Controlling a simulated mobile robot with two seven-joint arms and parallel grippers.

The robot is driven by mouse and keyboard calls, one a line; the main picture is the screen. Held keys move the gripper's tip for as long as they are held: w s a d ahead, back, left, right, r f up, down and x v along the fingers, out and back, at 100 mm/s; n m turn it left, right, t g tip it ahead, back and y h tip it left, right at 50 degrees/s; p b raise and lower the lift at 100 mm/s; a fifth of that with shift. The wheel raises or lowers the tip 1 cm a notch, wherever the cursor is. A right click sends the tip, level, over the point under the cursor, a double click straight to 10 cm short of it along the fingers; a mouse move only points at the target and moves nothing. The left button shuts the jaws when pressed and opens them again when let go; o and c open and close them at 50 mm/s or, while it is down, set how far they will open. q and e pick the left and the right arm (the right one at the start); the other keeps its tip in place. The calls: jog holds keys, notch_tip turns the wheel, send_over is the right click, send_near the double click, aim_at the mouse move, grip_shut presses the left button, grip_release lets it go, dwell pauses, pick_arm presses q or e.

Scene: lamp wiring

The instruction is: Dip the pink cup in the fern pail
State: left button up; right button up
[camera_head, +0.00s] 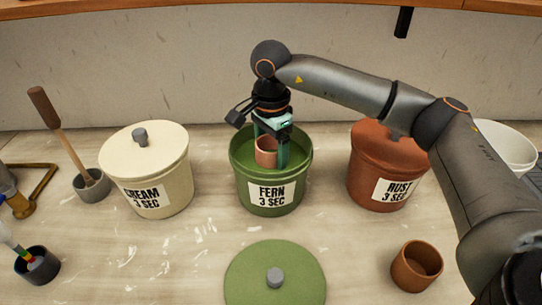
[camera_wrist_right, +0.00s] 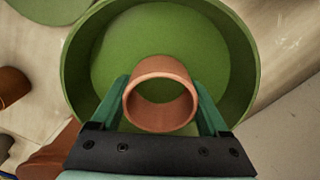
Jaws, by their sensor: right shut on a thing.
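The pink cup (camera_head: 265,152) is inside the rim of the green fern pail (camera_head: 271,190), labelled FERN 3 SEC. My right gripper (camera_head: 271,155) reaches down into the pail and is shut on the cup. In the right wrist view, the cup (camera_wrist_right: 160,95) is upright between the fingers of my right gripper (camera_wrist_right: 163,105), and the green pail (camera_wrist_right: 242,60) surrounds it, with green glaze below. I cannot tell whether the cup's bottom touches the glaze. My left gripper is not in view.
The green lid (camera_head: 275,285) lies in front of the pail. A lidded cream pail (camera_head: 150,175) stands left, a lidded rust pail (camera_head: 385,165) right. A brown cup (camera_head: 416,266) stands front right. A dark holder (camera_head: 38,265) and a grey mortar-like pot (camera_head: 92,186) stand at left.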

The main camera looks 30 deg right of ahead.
dwell(0.5)
notch_tip(320, 180, up, 6)
jog(key=p, duration=0.4)
jog(key=shift+r, duration=0.15)
dwell(0.8)
notch_tip(320, 180, up, 5)
jog(key=p, duration=0.4)
dwell(0.6)
